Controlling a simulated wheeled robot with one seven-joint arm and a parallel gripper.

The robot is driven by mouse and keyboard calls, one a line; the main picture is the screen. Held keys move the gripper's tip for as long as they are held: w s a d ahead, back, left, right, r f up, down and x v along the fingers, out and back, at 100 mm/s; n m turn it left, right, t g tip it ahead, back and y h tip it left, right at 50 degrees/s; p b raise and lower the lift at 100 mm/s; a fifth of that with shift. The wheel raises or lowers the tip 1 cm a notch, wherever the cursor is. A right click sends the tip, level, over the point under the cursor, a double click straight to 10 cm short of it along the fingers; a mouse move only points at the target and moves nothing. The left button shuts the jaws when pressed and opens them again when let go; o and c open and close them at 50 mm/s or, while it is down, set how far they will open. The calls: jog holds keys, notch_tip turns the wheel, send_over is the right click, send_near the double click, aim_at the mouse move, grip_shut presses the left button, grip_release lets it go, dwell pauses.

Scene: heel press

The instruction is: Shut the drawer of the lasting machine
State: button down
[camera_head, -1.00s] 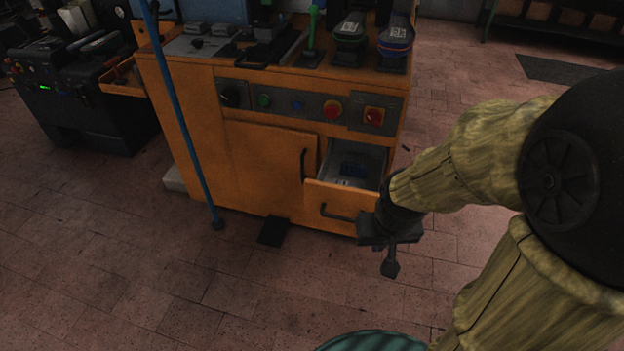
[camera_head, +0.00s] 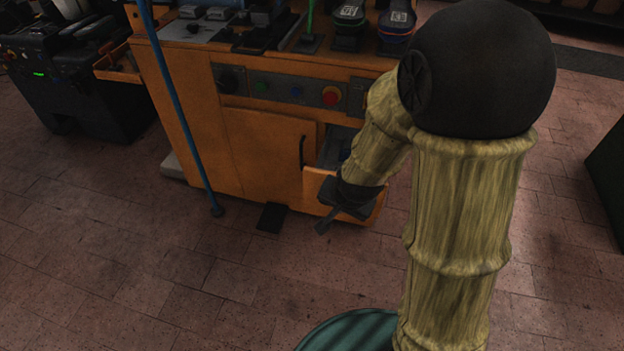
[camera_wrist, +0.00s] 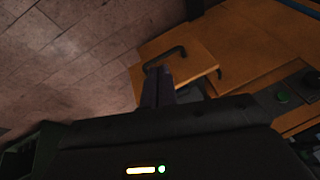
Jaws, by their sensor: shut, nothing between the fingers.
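The orange lasting machine (camera_head: 262,155) stands at the centre of the head view. Its drawer (camera_head: 318,185), low on the right, stands open, with part of its grey inside and something blue showing. My forearm and gripper hide much of the drawer front. My gripper (camera_head: 322,228) is shut and empty, in front of the drawer front. In the wrist view the shut fingers (camera_wrist: 158,80) overlap the edge of the drawer front (camera_wrist: 195,58), close to its dark handle (camera_wrist: 165,58). I cannot tell whether they touch it.
A blue pole (camera_head: 180,110) stands before the machine's left side. A black pedal (camera_head: 271,217) lies on the floor below the door. A dark machine (camera_head: 70,90) stands at the left.

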aim_at(314, 173)
jog(key=w+a+f+m+t+h+p, duration=0.1)
jog(key=w+a+f+m+t+h, duration=0.1)
jog(key=w+a+f+m+t, duration=0.25)
jog(key=w+a+f+m+t+h+p, duration=0.1)
jog(key=w+a+f+m+h, duration=0.15)
jog(key=f+m, duration=0.4)
jog(key=s+a+m+t, duration=0.1)
jog(key=t, duration=0.1)
jog(key=s+a+r+m+t+h, duration=0.1)
jog(key=m+t, duration=0.1)
jog(key=s+a+m+t, duration=0.1)
jog(key=s+t, duration=0.1)
jog(key=t, duration=0.1)
jog(key=shift+s+r+m+h, duration=0.1)
jog(key=shift+r+m+h, duration=0.15)
jog(key=shift+m+h, duration=0.15)
jog(key=b+x, duration=0.1)
jog(key=x, duration=1.3)
jog(key=shift+f, duration=0.2)
